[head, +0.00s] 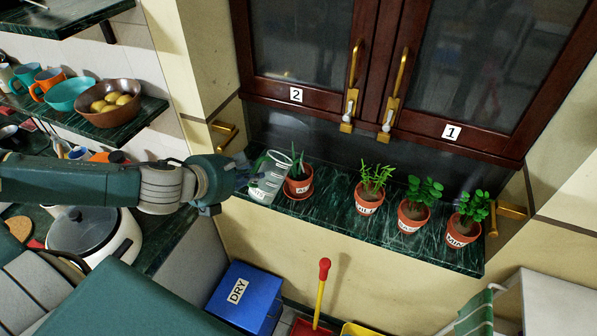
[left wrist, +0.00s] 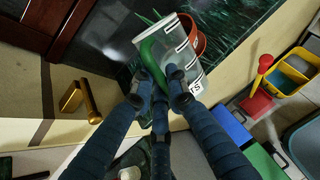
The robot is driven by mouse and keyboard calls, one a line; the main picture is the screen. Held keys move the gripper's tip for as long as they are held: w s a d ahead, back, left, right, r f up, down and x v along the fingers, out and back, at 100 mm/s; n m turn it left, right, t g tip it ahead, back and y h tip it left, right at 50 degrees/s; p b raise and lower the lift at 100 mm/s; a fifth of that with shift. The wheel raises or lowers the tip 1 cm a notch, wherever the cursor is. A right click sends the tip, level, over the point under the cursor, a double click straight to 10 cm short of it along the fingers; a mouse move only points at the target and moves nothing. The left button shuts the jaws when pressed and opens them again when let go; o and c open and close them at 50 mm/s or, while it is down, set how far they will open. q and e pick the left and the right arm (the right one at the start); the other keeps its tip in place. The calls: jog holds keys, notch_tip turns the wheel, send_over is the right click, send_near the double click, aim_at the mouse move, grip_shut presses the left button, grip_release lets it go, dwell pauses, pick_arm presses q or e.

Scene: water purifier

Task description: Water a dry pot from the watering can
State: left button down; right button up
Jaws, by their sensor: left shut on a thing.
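My left gripper (head: 232,182) is shut on a clear jug with white scale marks (head: 270,172), at the left end of the dark green marble shelf (head: 335,201). The jug, likely the watering can, leans slightly in the head view. In the left wrist view the fingers (left wrist: 160,82) grip the jug (left wrist: 181,38), whose label shows only in part. An aloe-like plant in a terracotta pot (head: 299,188) stands right beside it. Further right stand three labelled pots: a leafy one (head: 367,200), a second (head: 411,217) and a third (head: 462,233). Soil dryness cannot be told. My right gripper is not in view.
Dark wooden cabinet doors (head: 312,98) with brass handles rise behind the shelf. A blue box marked DRY (head: 245,297) and a red-and-yellow handled tool (head: 321,290) are below. A white cooker (head: 95,238) stands left, under my arm. A gap separates the first two pots.

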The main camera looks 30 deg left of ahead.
pick_arm(q)
jog(key=shift+w+d+r, duration=0.1)
jog(key=shift+d+r, duration=0.05)
jog(key=shift+d, duration=0.05)
jog(key=shift+a, duration=0.2)
jog(key=shift+d+r, duration=0.15)
jog(key=shift+d, duration=0.1)
jog(key=shift+w, duration=0.1)
